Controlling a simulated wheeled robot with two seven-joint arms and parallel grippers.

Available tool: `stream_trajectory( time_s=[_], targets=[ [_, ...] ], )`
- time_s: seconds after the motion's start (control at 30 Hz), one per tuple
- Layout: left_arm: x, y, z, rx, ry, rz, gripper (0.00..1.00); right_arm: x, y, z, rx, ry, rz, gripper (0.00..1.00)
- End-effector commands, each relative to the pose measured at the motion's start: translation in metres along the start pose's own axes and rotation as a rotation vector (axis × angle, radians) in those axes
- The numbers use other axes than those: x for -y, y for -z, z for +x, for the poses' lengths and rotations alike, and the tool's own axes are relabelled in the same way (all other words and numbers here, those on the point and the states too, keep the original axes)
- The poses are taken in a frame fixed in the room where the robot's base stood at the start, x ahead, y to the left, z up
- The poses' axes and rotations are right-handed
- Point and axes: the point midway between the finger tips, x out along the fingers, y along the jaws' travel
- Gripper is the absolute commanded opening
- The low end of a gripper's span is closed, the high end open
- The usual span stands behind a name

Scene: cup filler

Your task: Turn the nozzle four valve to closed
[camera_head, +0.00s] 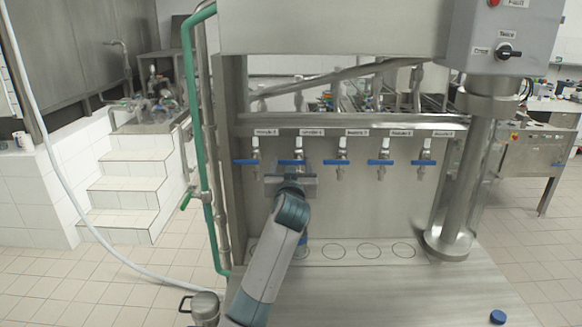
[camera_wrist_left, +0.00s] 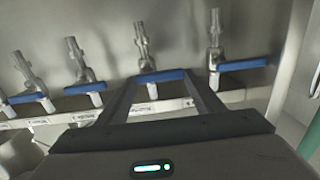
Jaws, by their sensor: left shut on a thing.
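A row of several nozzle valves with blue lever handles runs along the steel filler panel. The valve handle (camera_head: 298,161) second from the left, taken as nozzle four, lies sideways; its label is too small to read surely. In the left wrist view, which looks at the row upside down, this handle (camera_wrist_left: 161,76) lies sideways between the finger ends. My left gripper (camera_head: 290,172) is shut on it, and its fingers (camera_wrist_left: 160,84) reach up to it from the wrist. My right gripper is not in view.
Neighbouring handles (camera_head: 247,161) and (camera_head: 340,161) sit close on both sides, also sideways. A green pipe (camera_head: 203,150) stands at the left and a steel column (camera_head: 466,185) at the right. A blue round thing (camera_head: 497,317) lies on the bare table front (camera_head: 390,295).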

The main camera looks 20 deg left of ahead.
Motion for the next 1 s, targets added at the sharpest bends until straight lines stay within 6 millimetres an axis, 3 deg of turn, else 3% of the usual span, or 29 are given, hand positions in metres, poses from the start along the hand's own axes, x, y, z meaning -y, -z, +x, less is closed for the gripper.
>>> stream_trajectory(
  time_s=[0.2, 0.23, 0.3, 0.73, 1.0],
  targets=[
    [0.000, 0.000, 0.000, 0.000, 0.000, 0.005, 0.39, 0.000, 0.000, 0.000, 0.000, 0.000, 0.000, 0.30],
    [0.000, 0.000, 0.000, 0.000, 0.001, 0.004, 0.68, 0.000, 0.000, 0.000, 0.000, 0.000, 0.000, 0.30],
    [0.000, 0.000, 0.000, 0.000, 0.000, 0.004, 0.80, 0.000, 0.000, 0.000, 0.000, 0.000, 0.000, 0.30],
    [0.000, -0.001, -0.003, -0.001, 0.000, 0.001, 0.80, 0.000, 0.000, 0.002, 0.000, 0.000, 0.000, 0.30],
    [-0.001, -0.003, -0.027, -0.002, -0.002, -0.002, 0.80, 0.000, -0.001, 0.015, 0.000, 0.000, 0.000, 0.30]
  ],
)
